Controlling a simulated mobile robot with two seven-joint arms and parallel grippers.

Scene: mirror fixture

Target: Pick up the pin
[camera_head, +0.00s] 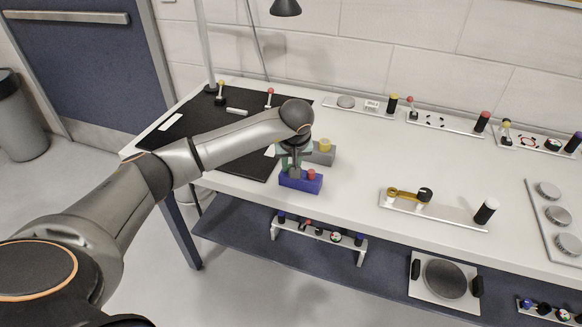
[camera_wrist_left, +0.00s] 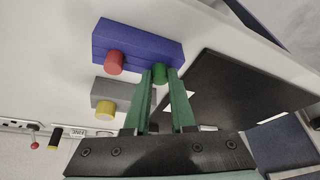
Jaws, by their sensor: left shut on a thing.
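A blue block (camera_head: 298,183) stands on the white table near its front edge; it also shows in the left wrist view (camera_wrist_left: 140,43). A red pin (camera_head: 312,174) stands in its right part. A green pin (camera_wrist_left: 159,73) is at the block's other end, between my left fingertips in the left wrist view; the head view does not show it clearly. My left gripper (camera_head: 293,164) points down at the block, its green fingers (camera_wrist_left: 161,80) shut on the green pin. I cannot tell whether the pin is still seated in the block. My right gripper is not in view.
A grey block (camera_head: 322,158) with a yellow pin (camera_head: 325,145) stands just behind the blue block. A black mat (camera_head: 180,130) lies to the left. A fixture with a brass part (camera_head: 403,196) is to the right. A lower shelf (camera_head: 238,238) holds more fixtures.

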